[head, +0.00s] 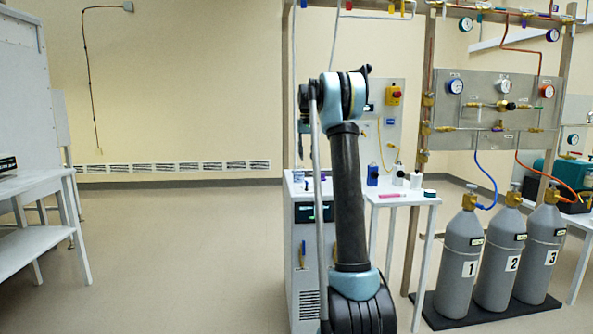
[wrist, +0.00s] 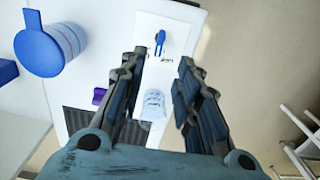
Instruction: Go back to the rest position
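My gripper (wrist: 161,62) shows in the wrist view with its two dark fingers apart. It is open, and nothing is seen gripped. A pale ribbed object (wrist: 153,105) shows between and beyond the fingers, apparently below them. In the head view my arm stands upright in the middle of the picture, in front of the white bench (head: 420,199). My gripper cannot be made out there.
Small bottles, including a blue one (head: 373,175), and a pink item (head: 389,195) lie on the bench. Grey gas cylinders (head: 465,258) stand on the right. A white table (head: 30,185) is at the left; floor (head: 180,260) between is clear. A blue-lidded jar (wrist: 38,52) is left of my gripper.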

